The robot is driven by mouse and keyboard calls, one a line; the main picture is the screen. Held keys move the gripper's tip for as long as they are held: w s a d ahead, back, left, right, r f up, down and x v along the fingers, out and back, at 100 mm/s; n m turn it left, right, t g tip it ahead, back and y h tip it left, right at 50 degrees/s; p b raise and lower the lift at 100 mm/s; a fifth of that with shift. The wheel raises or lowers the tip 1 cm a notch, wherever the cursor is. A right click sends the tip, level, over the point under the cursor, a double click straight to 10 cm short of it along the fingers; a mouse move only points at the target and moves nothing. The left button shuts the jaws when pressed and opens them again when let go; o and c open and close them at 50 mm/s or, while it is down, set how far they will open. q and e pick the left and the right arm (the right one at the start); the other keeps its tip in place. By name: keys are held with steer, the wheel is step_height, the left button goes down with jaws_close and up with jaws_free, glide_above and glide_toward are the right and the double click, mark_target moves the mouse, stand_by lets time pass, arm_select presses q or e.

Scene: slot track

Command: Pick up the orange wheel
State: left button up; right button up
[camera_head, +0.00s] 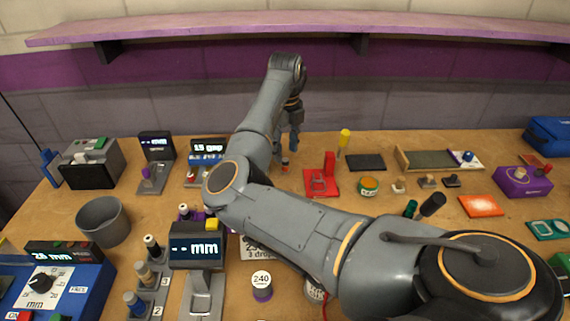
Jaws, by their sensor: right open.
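My right arm reaches in from the lower right across the table. Its gripper (289,143) points down at the back middle of the table and is open. A small dark piece with an orange-red part (285,163) stands just below the fingertips. It is too small to tell whether this is the orange wheel, or whether the fingers touch it. A round green and orange piece (369,186) lies farther right, apart from the gripper. My left gripper is not in view.
A red stand (328,180), a yellow-topped post (344,140) and a dark pad (366,162) stand right of the gripper. Display gauges (156,146) and a grey cup (103,221) are at left. A purple shelf (300,24) runs along the wall. My arm hides much of the middle.

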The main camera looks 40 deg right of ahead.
mark_target(285, 159)
steer(key=shift+f, duration=0.95)
step_height(285, 159, down, 2)
steer(key=shift+f+p, duration=0.25)
steer(key=shift+p, duration=0.05)
steer(key=shift+f, duration=0.35)
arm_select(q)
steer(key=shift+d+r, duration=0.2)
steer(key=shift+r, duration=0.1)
arm_select(e)
jaws_close()
